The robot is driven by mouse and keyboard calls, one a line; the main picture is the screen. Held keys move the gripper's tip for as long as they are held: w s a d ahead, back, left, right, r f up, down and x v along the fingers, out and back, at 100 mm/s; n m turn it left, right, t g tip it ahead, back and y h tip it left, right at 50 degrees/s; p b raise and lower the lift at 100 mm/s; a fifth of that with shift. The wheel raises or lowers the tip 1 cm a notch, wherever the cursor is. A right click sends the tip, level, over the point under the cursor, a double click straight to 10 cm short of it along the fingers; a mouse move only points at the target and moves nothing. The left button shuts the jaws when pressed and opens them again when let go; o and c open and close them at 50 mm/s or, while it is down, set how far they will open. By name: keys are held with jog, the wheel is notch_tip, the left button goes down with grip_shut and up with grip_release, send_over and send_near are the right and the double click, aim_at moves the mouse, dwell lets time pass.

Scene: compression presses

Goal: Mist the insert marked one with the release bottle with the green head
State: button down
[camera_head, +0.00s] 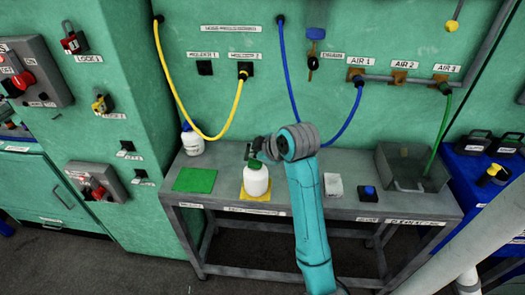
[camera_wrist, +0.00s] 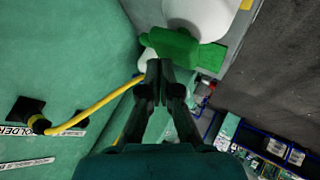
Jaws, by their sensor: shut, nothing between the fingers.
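The release bottle with the green head (camera_head: 257,180) is white and stands upright on a yellow mat (camera_head: 248,198) on the bench. In the wrist view its green head (camera_wrist: 182,48) is just beyond my fingertips, with the white body above it. My gripper (camera_head: 251,152) is at the height of the bottle's head, beside or above it. In the wrist view the gripper (camera_wrist: 158,68) is shut with its fingers together and nothing between them. Whether the fingertips touch the head I cannot tell. I cannot make out an insert marked one.
A second white bottle (camera_head: 192,140) with a blue top stands at the back left of the bench, behind a green mat (camera_head: 195,180). A white block (camera_head: 333,186), a blue button box (camera_head: 367,194) and a grey tub (camera_head: 388,160) are to the right. Yellow and blue hoses hang behind.

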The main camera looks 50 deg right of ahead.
jog(key=shift+r, duration=2.8)
